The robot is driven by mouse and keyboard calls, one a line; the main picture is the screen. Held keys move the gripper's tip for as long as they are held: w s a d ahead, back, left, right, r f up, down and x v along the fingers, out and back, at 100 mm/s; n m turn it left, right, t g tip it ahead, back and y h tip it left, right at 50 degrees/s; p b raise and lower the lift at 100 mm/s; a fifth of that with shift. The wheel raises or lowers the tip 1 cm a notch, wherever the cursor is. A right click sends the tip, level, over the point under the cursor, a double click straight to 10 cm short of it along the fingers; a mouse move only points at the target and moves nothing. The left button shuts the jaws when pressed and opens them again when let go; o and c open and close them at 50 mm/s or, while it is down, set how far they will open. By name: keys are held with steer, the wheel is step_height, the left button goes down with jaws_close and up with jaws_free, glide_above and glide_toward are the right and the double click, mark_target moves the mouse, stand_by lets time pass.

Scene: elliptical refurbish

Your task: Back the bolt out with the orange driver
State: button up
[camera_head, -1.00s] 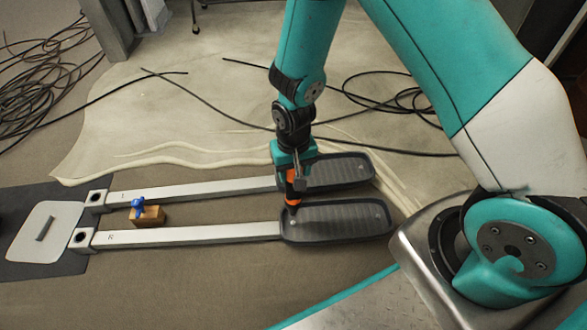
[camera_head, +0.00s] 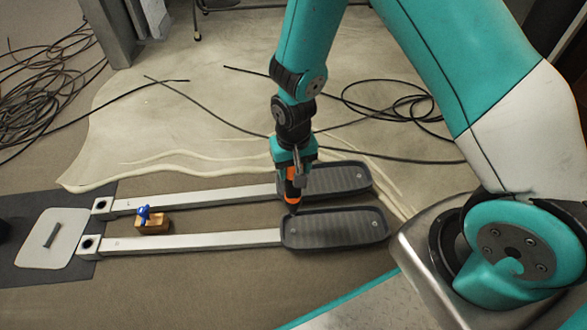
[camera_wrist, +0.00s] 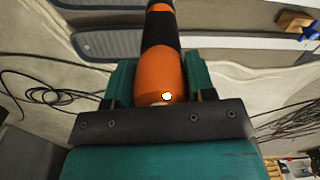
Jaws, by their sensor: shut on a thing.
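My gripper (camera_head: 293,166) points down and is shut on the orange driver (camera_head: 292,189), which has an orange and black handle. The driver's dark tip hangs over the left end of the near black pedal (camera_head: 330,230); I cannot tell whether it touches. In the wrist view the driver handle (camera_wrist: 161,70) stands between the fingers and its tip is out of view. A small pale bolt head (camera_head: 374,223) shows near the right end of the near pedal, apart from the driver. A similar pale spot (camera_head: 360,169) is on the far pedal (camera_head: 335,176).
A wooden block (camera_head: 153,226) with a blue-handled item (camera_head: 143,213) sits between the rails. Black cables (camera_head: 395,105) lie behind on the floor.

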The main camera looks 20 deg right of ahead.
steer(key=shift+f+b, duration=3.35)
steer(key=shift+b, duration=0.1)
steer(key=shift+f+b, duration=0.3)
steer(key=shift+f, duration=0.55)
steer(key=shift+r, duration=0.1)
steer(key=shift+r+p, duration=4.3)
steer(key=shift+r, duration=0.1)
